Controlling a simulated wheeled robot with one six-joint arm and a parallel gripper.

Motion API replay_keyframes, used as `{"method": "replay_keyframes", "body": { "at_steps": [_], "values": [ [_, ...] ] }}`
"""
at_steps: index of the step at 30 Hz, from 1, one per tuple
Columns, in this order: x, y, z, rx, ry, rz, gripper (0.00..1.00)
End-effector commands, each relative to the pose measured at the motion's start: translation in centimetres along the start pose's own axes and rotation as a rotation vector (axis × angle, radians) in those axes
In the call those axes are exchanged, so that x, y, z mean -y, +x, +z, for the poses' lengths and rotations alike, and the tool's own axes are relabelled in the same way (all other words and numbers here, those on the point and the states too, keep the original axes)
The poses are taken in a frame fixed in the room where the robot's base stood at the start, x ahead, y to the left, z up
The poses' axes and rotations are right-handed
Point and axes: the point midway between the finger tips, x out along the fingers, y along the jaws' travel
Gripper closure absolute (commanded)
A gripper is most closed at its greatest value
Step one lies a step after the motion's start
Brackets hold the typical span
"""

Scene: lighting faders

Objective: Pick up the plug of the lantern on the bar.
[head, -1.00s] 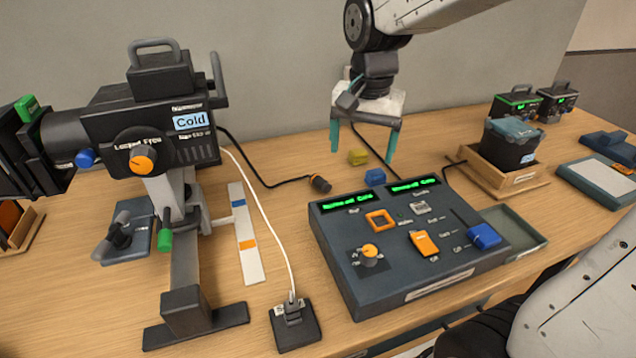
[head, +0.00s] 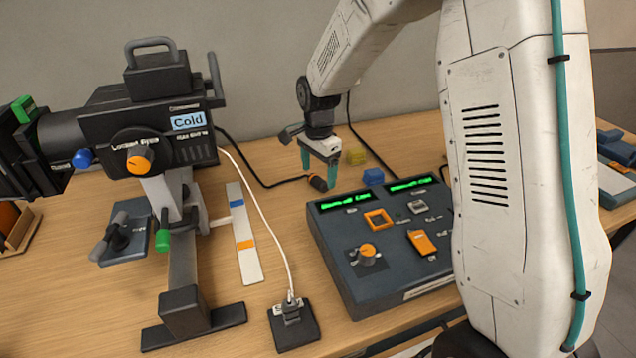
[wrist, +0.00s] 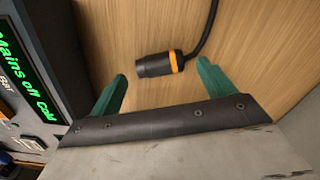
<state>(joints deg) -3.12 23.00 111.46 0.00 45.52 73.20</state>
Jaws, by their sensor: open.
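The lantern (head: 150,125) stands on its post at the left, with a label reading "Cold". A black cable runs from it along the bench to a black plug (wrist: 154,66) with an orange ring (wrist: 175,62). In the head view the plug (head: 318,184) lies on the wood just behind the console, partly behind a finger. My gripper (head: 319,175) is open with teal fingers, above the plug. In the wrist view the plug lies crosswise, a little beyond the fingertips of my gripper (wrist: 162,75) and roughly between them. Nothing is held.
The control console (head: 335,245) with lit green displays stands close in front of the plug. A white cable runs to a black socket base (head: 293,327) at the front.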

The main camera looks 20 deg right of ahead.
Motion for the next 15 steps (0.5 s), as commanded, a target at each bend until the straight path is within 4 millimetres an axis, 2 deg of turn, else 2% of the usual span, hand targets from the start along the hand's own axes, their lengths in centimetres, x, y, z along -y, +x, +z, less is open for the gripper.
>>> {"method": "replay_keyframes", "body": {
  "at_steps": [1,6,14,15],
  "values": [
    [0.1,0.9,0.1,0.001,-0.001,0.003,0.18],
    [0.1,2.6,0.1,0.0,-0.001,0.001,0.18],
    [0.1,2.8,0.1,0.0,-0.001,0.0,0.18],
    [0.1,2.8,0.1,0.0,-0.001,0.0,0.29]
  ]
}}
